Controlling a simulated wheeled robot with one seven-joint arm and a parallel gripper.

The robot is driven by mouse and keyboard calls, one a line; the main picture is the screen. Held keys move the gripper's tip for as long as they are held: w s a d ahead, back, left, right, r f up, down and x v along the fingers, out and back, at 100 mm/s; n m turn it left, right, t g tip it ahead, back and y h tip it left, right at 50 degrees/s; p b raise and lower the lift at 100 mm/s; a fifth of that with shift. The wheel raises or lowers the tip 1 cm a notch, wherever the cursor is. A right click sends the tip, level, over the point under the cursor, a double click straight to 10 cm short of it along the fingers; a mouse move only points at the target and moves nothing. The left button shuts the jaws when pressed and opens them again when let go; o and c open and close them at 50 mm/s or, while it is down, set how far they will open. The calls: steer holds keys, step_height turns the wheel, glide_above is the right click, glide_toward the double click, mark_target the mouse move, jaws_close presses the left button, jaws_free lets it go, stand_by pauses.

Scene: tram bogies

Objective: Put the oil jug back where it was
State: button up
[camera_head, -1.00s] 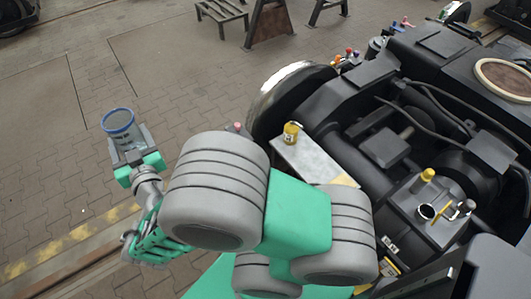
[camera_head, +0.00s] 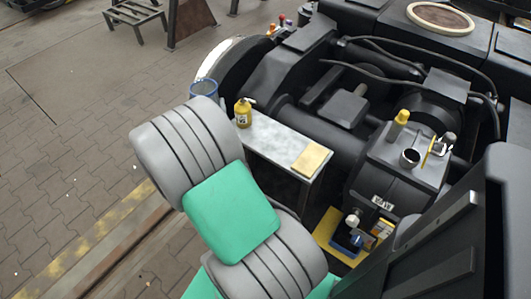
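The oil jug (camera_head: 204,89) looks grey and open-topped with a blue rim. Only its upper part shows, just above my large grey arm link, at the left of the yellow can. My gripper is hidden behind that arm link, so its fingers and its hold on the jug cannot be seen now. The jug appears close to the left end of the grey-topped bench (camera_head: 272,139). Whether it touches anything there cannot be told.
A yellow can (camera_head: 243,114) stands at the bench's left end, and a yellowish pad (camera_head: 312,159) lies at its right end. The black bogie (camera_head: 345,108) fills the right.

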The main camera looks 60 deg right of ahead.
steer(key=s+d+f+m+g+h+b, duration=0.1)
steer(key=s+d+f+m+g+b, duration=0.2)
steer(key=s, duration=0.4)
steer(key=s+d+f+g+h+b, duration=0.1)
steer(key=s+d+f+b, duration=0.2)
steer(key=s+d+f, duration=0.25)
steer(key=s+d+f+m+g+h+b, duration=0.1)
steer(key=s+d+f+m+g+b, duration=0.2)
steer(key=s, duration=0.5)
steer(key=shift+n, duration=0.6)
steer(key=w+d+f+b, duration=0.1)
steer(key=w+d+f, duration=0.2)
steer(key=w+d+f+b, duration=0.2)
steer(key=w+d+f, duration=0.1)
steer(key=d+f, duration=0.1)
steer(key=w+d+f+b, duration=0.1)
steer(key=w+d+f, duration=0.2)
steer(key=shift+d+f, duration=0.15)
steer(key=shift+w+d+f+b, duration=0.15)
steer(key=shift+f+b, duration=0.45)
steer(key=shift+f, duration=0.3)
steer(key=shift+w+d+f+b, duration=0.1)
steer(key=shift+f+b, duration=0.45)
steer(key=shift+f, duration=0.3)
